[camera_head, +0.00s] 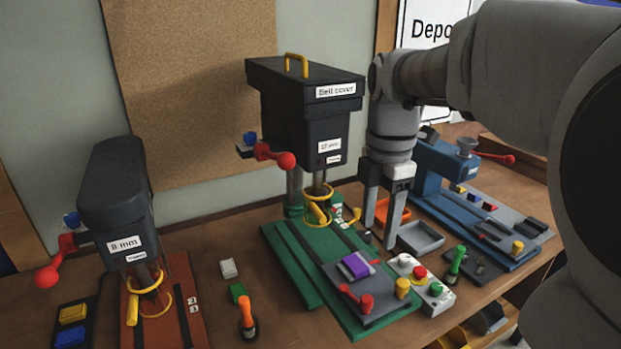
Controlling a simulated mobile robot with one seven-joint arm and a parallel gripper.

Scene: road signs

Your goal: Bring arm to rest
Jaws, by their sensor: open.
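My gripper (381,238) hangs from my arm at the right of centre. Its two grey fingers point down and stand apart, with nothing visible between them. The fingertips are over the workbench, just right of the green-based drill press (310,110) labelled "Belt cover" and close to a grey tray (421,239). I cannot tell whether the tips touch anything. My arm reaches in from the right edge and hides part of the back right.
A dark drill press (115,195) with an orange base stands at the left. A blue machine (435,165) stands right of my gripper. A purple block (357,265) sits in a vise (375,308) at the front. A button box (420,282) and a green-handled tool (455,264) stand nearby.

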